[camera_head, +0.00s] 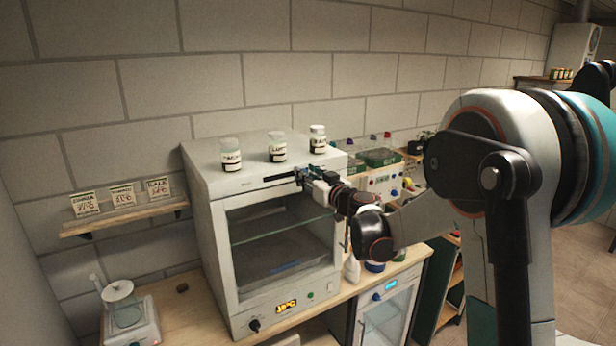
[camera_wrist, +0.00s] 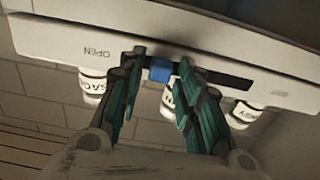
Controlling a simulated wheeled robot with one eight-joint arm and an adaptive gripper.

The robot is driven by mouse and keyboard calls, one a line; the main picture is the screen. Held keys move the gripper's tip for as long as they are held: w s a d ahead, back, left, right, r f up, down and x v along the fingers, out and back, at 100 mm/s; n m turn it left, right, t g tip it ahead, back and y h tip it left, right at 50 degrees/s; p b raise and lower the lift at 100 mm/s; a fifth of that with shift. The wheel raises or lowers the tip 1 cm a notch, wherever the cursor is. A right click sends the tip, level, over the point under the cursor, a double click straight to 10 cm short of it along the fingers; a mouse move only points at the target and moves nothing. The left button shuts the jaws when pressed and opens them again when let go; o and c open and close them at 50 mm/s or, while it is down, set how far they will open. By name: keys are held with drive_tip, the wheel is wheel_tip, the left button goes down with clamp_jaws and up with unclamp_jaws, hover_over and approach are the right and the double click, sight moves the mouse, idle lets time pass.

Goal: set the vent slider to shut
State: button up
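The vent slider is a blue knob (camera_wrist: 160,70) in a dark slot (camera_wrist: 228,80) on the white cabinet's upper front edge. In the wrist view the knob sits near the slot's left end, on the side of the upside-down word OPEN. More slot runs to the right of it. My gripper (camera_wrist: 163,62) is open, with one finger on each side of the knob and small gaps showing. In the head view my gripper (camera_head: 304,174) is at the right end of the slot (camera_head: 279,177) and hides the knob.
Several white-capped jars stand on the cabinet (camera_head: 205,180), including a middle jar (camera_head: 277,147). A shelf (camera_head: 125,217) with seed packets is at left. A scale (camera_head: 130,330) stands on the bench. A small fridge (camera_head: 385,310) and a control box (camera_head: 383,178) are at right.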

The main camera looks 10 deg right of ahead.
sight(269, 179)
clamp_jaws()
drive_tip(key=s+a, duration=0.1)
drive_tip(key=a, duration=0.2)
drive_tip(key=s+a+b, duration=0.1)
drive_tip(key=a, duration=0.2)
drive_tip(key=s+a+b, duration=0.1)
drive_tip(key=a, duration=0.3)
drive_tip(key=shift+s, duration=0.1)
drive_tip(key=shift+d, duration=0.1)
drive_tip(key=shift+o, duration=2.4)
unclamp_jaws()
drive_tip(key=shift+a, duration=0.2)
drive_tip(key=shift+d, duration=0.15)
